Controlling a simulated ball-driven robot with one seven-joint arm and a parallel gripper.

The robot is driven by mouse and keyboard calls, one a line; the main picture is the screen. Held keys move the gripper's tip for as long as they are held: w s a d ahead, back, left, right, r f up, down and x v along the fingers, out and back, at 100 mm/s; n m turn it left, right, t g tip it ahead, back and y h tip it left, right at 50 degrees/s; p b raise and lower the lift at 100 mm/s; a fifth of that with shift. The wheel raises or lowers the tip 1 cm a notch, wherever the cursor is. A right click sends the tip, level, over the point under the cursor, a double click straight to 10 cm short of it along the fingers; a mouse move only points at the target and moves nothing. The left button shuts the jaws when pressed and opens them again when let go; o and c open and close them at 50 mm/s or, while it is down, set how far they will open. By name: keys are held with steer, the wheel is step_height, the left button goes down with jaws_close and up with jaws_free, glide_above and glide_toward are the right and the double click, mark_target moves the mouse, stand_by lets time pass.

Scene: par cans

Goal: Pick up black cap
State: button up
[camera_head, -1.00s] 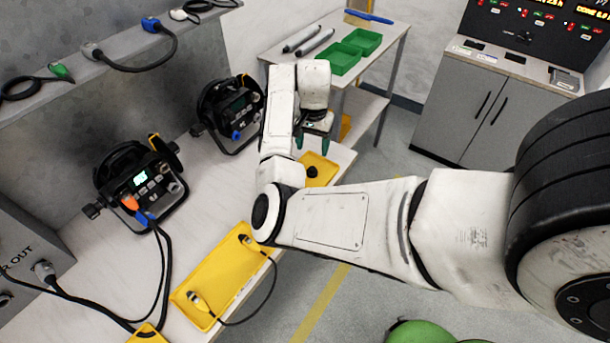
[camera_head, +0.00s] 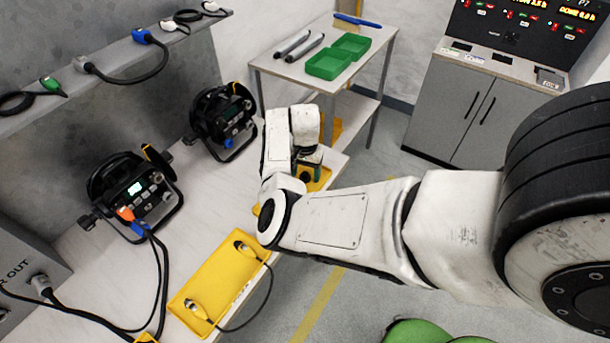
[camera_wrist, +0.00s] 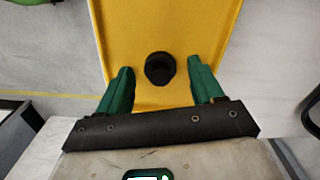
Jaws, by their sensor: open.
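The black cap (camera_wrist: 160,69) is a small round black piece in the wrist view. It lies on the yellow tray (camera_wrist: 201,22), close to the tray's near edge. My gripper (camera_wrist: 162,83) is open, with its two green fingers apart on either side of the cap; I see no contact. In the head view my gripper (camera_head: 309,174) is low over the far yellow tray (camera_head: 325,173), and the cap is hard to make out there, partly hidden by the gripper.
A second yellow tray (camera_head: 222,278) with a cabled connector lies nearer on the bench (camera_head: 95,270). Two black par cans (camera_head: 131,196) (camera_head: 223,118) stand along the wall side. A side table (camera_head: 298,72) holds green bins (camera_head: 324,64).

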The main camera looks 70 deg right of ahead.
mark_target(305, 172)
steer(key=c, duration=1.2)
steer(key=shift+o, duration=0.2)
steer(key=shift+r, duration=0.2)
steer(key=shift+r, duration=0.2)
step_height(305, 172, up, 2)
steer(key=shift+r+b, duration=0.15)
steer(key=shift+b, duration=0.45)
steer(key=s+r, duration=1)
steer(key=s, duration=0.4)
steer(key=shift+d+b, duration=0.2)
steer(key=shift+b, duration=0.25)
